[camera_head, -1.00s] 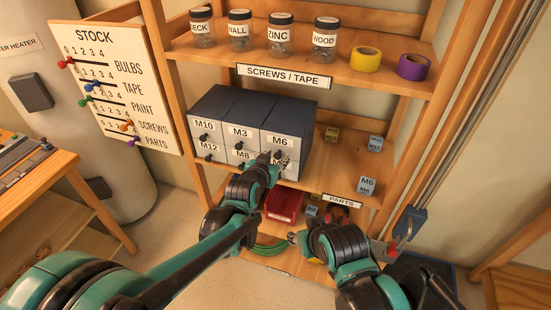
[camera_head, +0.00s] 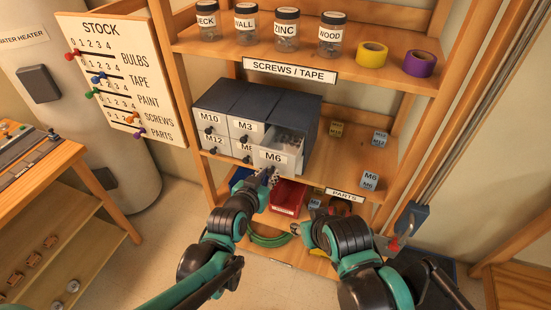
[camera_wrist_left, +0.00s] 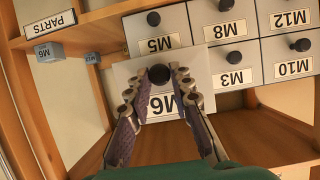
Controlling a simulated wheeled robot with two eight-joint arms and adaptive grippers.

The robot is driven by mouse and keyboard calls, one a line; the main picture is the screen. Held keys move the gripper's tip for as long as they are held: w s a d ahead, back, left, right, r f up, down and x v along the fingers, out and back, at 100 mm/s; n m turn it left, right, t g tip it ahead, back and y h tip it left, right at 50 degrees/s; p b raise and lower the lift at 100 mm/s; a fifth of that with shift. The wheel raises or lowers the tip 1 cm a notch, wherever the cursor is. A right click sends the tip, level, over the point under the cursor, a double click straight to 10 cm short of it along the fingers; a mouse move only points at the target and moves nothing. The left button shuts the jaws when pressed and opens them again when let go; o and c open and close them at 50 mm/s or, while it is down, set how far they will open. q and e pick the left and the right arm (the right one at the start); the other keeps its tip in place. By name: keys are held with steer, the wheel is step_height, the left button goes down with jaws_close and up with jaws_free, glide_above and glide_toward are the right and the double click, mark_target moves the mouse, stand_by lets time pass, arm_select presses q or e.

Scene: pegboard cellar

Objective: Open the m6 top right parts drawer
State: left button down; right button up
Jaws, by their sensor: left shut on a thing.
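The grey parts drawer cabinet (camera_head: 222,94) stands on the middle shelf. Its M6 drawer (camera_head: 282,158), top right, is pulled out toward me, with some small parts showing inside. My left gripper (camera_head: 270,175) is shut on that drawer's dark knob. In the left wrist view, upside down, the knob (camera_wrist_left: 160,75) sits between the fingertips (camera_wrist_left: 161,82) before the white M6 front (camera_wrist_left: 187,102). The M10, M3, M12 and M8 drawers are shut. My right gripper (camera_head: 297,229) hangs lower, away from the cabinet; its fingers are too small to read.
Labelled jars (camera_head: 286,30) and yellow tape (camera_head: 372,55) and purple tape (camera_head: 420,64) stand on the upper shelf. Small labelled boxes (camera_head: 370,180) sit right of the cabinet. A red bin (camera_head: 288,197) is below. Space before the open drawer holds only my arm.

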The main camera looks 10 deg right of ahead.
arm_select(q)
steer(key=s+a, duration=0.1)
steer(key=s, duration=0.1)
steer(key=s+a, duration=0.2)
steer(key=shift+s, duration=0.1)
steer(key=c, duration=1.4)
jaws_free()
steer(key=shift+d, duration=0.1)
steer(key=shift+o, duration=0.2)
steer(key=v, duration=1.2)
steer(key=shift+p, duration=0.3)
